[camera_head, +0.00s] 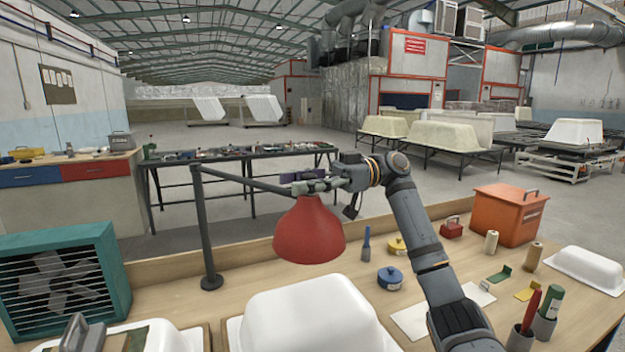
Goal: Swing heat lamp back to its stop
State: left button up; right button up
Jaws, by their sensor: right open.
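The heat lamp has a red bell-shaped shade (309,234) that hangs above the bench, just behind the large white tub shell. Its dark swing arm (245,181) runs from an upright post (206,228) on the left to the top of the shade. My right gripper (303,184) is open at the top of the shade, with its fingers pointing left. The fingers overlap the end of the swing arm in the picture; I cannot tell whether they touch it. No stop can be made out. My left gripper is not in view.
A white tub shell (312,318) lies on the bench below the lamp. A green-framed fan (108,262) stands at the left. A tool table (215,156) is behind.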

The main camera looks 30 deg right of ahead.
jog(key=shift+w+d, duration=0.1)
jog(key=shift+d, duration=0.95)
jog(key=shift+w+d, duration=0.15)
jog(key=shift+d, duration=1.4)
jog(key=shift+s+d+r+p, duration=0.15)
jog(key=shift+d+p, duration=0.25)
jog(key=shift+d, duration=0.5)
jog(key=shift+s+d+f+p, duration=0.1)
jog(key=shift+d+p, duration=0.3)
jog(key=shift+d, duration=0.5)
jog(key=d, duration=0.1)
jog(key=s+d, duration=0.1)
jog(key=d, duration=0.1)
jog(key=shift+p, duration=0.3)
jog(key=shift+c, duration=0.2)
